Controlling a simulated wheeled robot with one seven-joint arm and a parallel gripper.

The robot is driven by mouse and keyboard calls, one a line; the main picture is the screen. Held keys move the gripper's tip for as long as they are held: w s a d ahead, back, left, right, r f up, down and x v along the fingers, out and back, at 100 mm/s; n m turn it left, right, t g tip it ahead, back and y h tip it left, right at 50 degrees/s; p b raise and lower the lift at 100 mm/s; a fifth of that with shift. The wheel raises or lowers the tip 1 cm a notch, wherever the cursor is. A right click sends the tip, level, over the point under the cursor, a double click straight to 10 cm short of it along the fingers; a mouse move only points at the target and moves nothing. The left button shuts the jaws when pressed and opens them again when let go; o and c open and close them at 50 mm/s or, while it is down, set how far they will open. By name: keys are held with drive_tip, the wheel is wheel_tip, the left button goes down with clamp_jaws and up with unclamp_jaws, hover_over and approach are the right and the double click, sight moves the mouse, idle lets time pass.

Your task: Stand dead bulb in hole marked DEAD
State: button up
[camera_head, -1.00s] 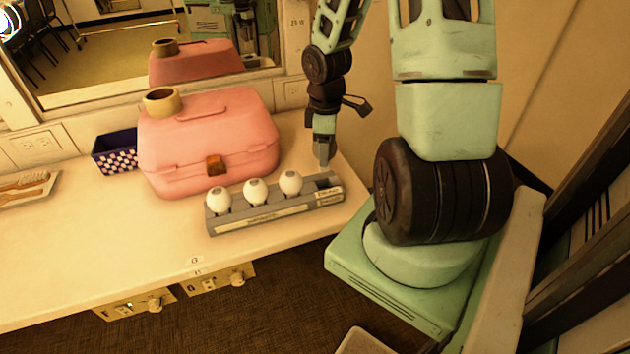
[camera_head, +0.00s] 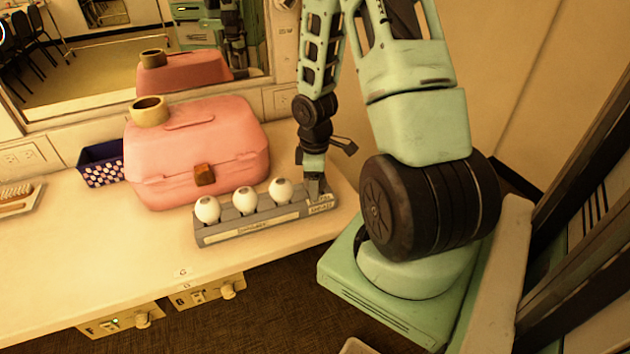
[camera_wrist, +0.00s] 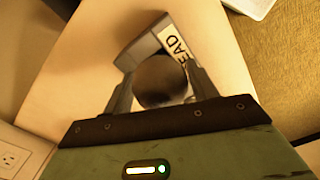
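The grey rack (camera_head: 262,228) stands near the front edge of the counter. Three white bulbs (camera_head: 207,209), (camera_head: 245,200), (camera_head: 280,190) stand upright in it. Its right end bears small labels, and in the wrist view one label (camera_wrist: 177,48) shows the letters "EAD". My gripper (camera_head: 315,186) points down at that right end. In the wrist view my gripper (camera_wrist: 158,82) has its fingers on both sides of a dark round bulb (camera_wrist: 160,80), seemingly touching it. The bulb's lower end and the hole are hidden, so I cannot tell whether it is seated.
A pink case (camera_head: 195,150) with a tape roll (camera_head: 149,110) on top stands behind the rack. A blue dotted basket (camera_head: 101,165) and a tray with a brush (camera_head: 18,197) lie to the left. A mirror (camera_head: 130,55) backs the counter. The front left counter is clear.

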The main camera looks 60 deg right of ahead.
drive_tip(key=shift+o, duration=1.2)
wheel_tip(320, 180, up, 12)
drive_tip(key=p, duration=0.3)
drive_tip(key=shift+r, duration=0.1)
drive_tip(key=w+a+r, duration=0.1)
drive_tip(key=a+r, duration=0.2)
drive_tip(key=a, duration=0.7)
drive_tip(key=w+a+r, duration=0.1)
drive_tip(key=a+r, duration=0.2)
drive_tip(key=a, duration=0.8)
drive_tip(key=s+a+r+n, duration=0.1)
drive_tip(key=s+a+r, duration=0.3)
drive_tip(key=s+a, duration=0.9)
drive_tip(key=a, duration=0.3)
drive_tip(key=shift+s+y, duration=0.2)
drive_tip(key=shift+y, duration=0.1)
